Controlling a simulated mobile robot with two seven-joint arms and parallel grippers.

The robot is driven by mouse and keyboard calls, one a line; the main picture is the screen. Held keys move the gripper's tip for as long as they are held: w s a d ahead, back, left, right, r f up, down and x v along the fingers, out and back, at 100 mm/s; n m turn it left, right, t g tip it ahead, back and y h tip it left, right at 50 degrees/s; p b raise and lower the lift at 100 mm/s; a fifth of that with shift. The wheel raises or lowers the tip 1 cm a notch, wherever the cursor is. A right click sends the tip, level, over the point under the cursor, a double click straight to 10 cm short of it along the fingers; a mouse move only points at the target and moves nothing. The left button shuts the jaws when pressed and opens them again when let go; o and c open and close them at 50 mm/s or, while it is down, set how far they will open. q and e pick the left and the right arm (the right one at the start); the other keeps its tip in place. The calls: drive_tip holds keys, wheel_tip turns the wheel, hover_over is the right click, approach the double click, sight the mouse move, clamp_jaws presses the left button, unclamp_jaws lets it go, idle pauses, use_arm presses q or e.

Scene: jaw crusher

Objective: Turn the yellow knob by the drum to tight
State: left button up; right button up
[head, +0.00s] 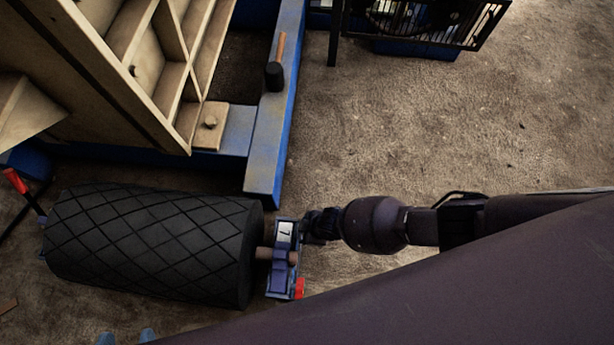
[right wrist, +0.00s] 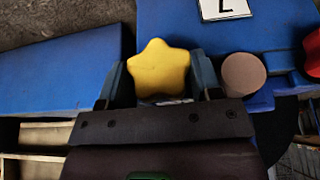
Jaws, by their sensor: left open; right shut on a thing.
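The yellow knob (right wrist: 159,68) is star-shaped and sits between the two blue fingers of my right gripper (right wrist: 160,82) in the right wrist view. The gripper is shut on it. In the head view the knob is hidden, and my right arm reaches in from the right to the blue bracket (head: 281,262) at the drum's right end. The black drum (head: 150,243) with a diamond pattern lies at lower left. My left gripper (head: 126,338) shows only its two blue fingertips at the bottom edge, apart and empty, below the drum.
A blue frame beam (head: 278,130) with a hammer (head: 274,75) on it runs above the bracket. A large beige ribbed machine body (head: 110,75) stands at upper left. A white label (right wrist: 224,9) and a red part (right wrist: 312,52) are near the knob.

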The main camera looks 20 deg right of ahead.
drive_tip(key=shift+s+d+f+g+b, duration=0.1)
drive_tip(key=shift+f+g+b, duration=0.15)
drive_tip(key=shift+b, duration=0.2)
drive_tip(key=shift+r+g+y+b, duration=0.15)
drive_tip(key=shift+g+y+b, duration=0.15)
drive_tip(key=shift+g, duration=0.35)
drive_tip(key=shift+w+m+g+y, duration=0.25)
drive_tip(key=shift+m+g+y, duration=0.25)
drive_tip(key=shift+g, duration=0.4)
use_arm(q)
drive_tip(key=shift+w+a+r+n+t, duration=0.1)
drive_tip(key=shift+a+r+n+t, duration=0.25)
drive_tip(key=shift+t, duration=0.15)
use_arm(e)
drive_tip(key=shift+g, duration=0.6)
drive_tip(key=shift+d+g+y, duration=0.1)
drive_tip(key=shift+g+y, duration=0.3)
drive_tip(key=o, duration=0.9)
drive_tip(key=shift+w+r, duration=0.1)
